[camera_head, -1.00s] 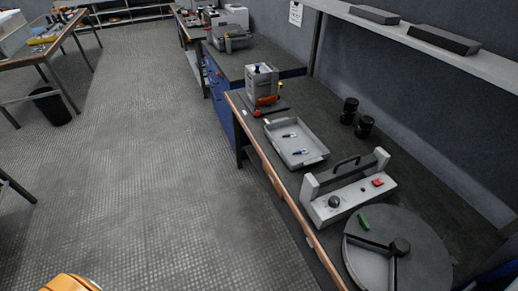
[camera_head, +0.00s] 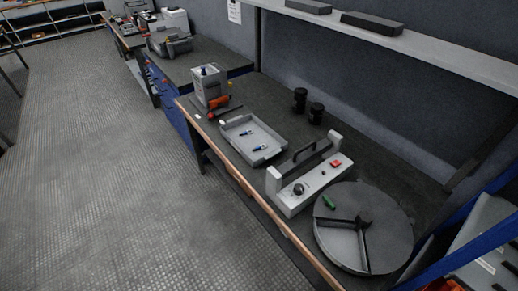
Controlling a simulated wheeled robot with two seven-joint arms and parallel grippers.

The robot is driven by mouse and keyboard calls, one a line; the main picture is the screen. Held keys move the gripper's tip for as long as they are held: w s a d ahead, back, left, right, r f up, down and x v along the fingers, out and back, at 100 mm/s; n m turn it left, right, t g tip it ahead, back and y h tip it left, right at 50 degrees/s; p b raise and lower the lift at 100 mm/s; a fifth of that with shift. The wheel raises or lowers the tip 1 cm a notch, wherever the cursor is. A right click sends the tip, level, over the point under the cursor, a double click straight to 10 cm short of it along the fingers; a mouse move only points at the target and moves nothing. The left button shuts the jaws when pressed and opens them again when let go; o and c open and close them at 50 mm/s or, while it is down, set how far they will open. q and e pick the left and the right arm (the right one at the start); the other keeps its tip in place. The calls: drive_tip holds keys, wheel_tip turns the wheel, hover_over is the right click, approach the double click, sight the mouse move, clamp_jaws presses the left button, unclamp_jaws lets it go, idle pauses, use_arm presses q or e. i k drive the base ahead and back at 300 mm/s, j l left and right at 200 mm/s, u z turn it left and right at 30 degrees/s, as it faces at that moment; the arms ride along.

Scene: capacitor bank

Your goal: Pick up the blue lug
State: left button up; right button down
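Two small blue lugs lie in the grey tray (camera_head: 226,137) on the long dark workbench. One blue lug (camera_head: 246,132) lies farther back and left, the other blue lug (camera_head: 259,148) nearer and to the right. Both look blue with a pale end; they lie apart on the tray floor. Neither of my grippers shows in the head view.
A grey box with a blue top piece (camera_head: 209,85) and an orange-handled tool (camera_head: 220,102) stand beyond the tray. Nearer are a handled device with a red button (camera_head: 300,188) and a round dark turntable (camera_head: 372,225). The floor (camera_head: 110,180) is clear.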

sight(257, 148)
drive_tip(key=i+j+z, duration=0.55)
drive_tip(key=j, duration=0.3)
drive_tip(key=i+j+z, duration=0.35)
drive_tip(key=j, duration=0.3)
drive_tip(key=i+j+z, duration=0.2)
drive_tip(key=j, duration=0.15)
drive_tip(key=k, duration=0.1)
